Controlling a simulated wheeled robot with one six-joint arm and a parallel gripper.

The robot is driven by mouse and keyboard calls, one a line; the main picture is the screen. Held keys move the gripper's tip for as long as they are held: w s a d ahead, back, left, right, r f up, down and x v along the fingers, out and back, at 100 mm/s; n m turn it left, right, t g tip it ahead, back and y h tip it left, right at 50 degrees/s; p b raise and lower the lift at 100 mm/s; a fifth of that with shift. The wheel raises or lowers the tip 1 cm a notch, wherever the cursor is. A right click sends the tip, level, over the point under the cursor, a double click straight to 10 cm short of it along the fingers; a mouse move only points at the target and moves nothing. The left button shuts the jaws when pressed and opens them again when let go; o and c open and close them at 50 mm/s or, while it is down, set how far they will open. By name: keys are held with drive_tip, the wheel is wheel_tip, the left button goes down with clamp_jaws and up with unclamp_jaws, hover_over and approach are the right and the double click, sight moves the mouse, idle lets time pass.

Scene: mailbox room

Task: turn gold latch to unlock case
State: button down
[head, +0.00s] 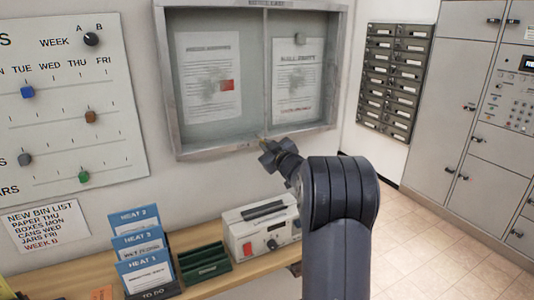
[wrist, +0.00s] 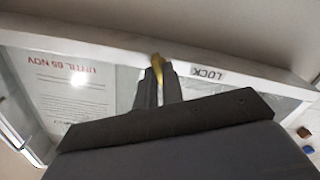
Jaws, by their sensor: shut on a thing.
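The case (head: 256,150) is a grey-framed glass notice case on the wall, with two sheets behind its panes. The gold latch (wrist: 156,63) shows in the wrist view on the case's frame, beside a white label reading LOCK (wrist: 208,73). My gripper (wrist: 161,75) is shut on the latch, with a dark finger on each side of it. In the head view my gripper (head: 266,146) is at the lower middle of the case frame. The latch is tiny there and mostly hidden by the fingers. The case doors look closed.
Below the case is a wooden shelf (head: 206,284) with a white box (head: 262,232), a green tray (head: 205,266) and blue leaflets (head: 140,245). A board with coloured knobs (head: 70,110) hangs left. Dark mailboxes (head: 392,85) and grey cabinets (head: 450,105) stand right, with open floor before them.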

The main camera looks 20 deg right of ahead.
drive_tip(key=n+b, duration=0.2)
drive_tip(key=n, duration=0.2)
drive_tip(key=n+b, duration=0.2)
drive_tip(key=n, duration=0.2)
drive_tip(key=n+b, duration=0.3)
drive_tip(key=n, duration=0.1)
drive_tip(key=shift+a+f, duration=0.1)
drive_tip(key=shift+f, duration=0.15)
idle(0.4)
drive_tip(key=c, duration=1.5)
unclamp_jaws()
drive_tip(key=shift+c, duration=0.2)
drive_tip(key=shift+r, duration=0.1)
drive_tip(key=s+b, duration=0.2)
drive_tip(key=s, duration=0.9)
drive_tip(key=shift+w, duration=0.15)
